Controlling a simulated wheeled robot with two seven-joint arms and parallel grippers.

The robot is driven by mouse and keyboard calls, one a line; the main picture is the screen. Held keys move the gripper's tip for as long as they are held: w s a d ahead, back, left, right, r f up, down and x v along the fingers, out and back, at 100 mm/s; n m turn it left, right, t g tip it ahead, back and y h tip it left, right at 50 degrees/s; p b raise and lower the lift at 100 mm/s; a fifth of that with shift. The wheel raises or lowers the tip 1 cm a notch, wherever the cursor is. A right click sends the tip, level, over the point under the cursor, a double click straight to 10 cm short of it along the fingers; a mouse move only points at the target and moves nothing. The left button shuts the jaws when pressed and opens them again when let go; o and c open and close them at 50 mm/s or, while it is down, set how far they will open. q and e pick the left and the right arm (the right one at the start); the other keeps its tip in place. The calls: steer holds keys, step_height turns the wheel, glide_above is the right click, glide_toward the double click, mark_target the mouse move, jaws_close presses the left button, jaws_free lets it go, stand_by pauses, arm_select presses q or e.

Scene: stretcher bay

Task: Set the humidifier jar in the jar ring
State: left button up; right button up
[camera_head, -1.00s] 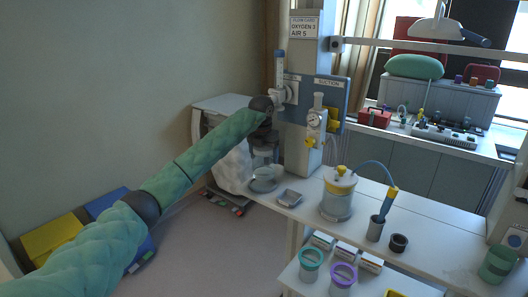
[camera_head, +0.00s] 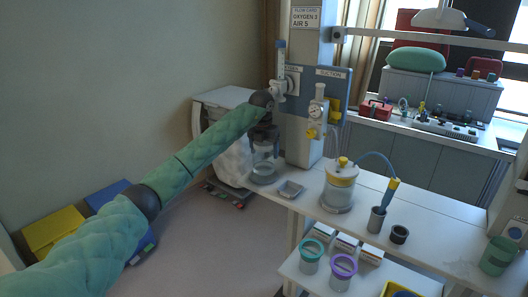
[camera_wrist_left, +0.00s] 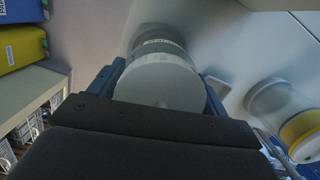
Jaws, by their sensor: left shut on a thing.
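My left gripper (camera_head: 264,138) is shut on the humidifier jar (camera_head: 264,155), a clear jar held upright. In the left wrist view its pale round lid (camera_wrist_left: 160,82) is between the two dark fingers. The grey jar ring (camera_head: 263,178) is at the left end of the white shelf, directly under the jar. The jar's lower end appears at or inside the ring; I cannot tell whether it rests on the bottom. My right gripper is not in view.
A yellow-lidded suction jar (camera_head: 338,185) stands right of the ring, with a small grey dish (camera_head: 290,189) between. A grey holder (camera_head: 376,220) and dark cup (camera_head: 399,234) stand further right. The column with the blue panel (camera_head: 332,92) rises behind.

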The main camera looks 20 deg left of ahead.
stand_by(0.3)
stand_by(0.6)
arm_select(q)
steer(key=shift+f+b, duration=0.45)
steer(key=shift+b, duration=0.05)
stand_by(0.4)
steer(key=shift+s+a+f+b, duration=0.2)
steer(key=shift+f+b, duration=0.25)
steer(key=shift+b, duration=0.05)
stand_by(0.5)
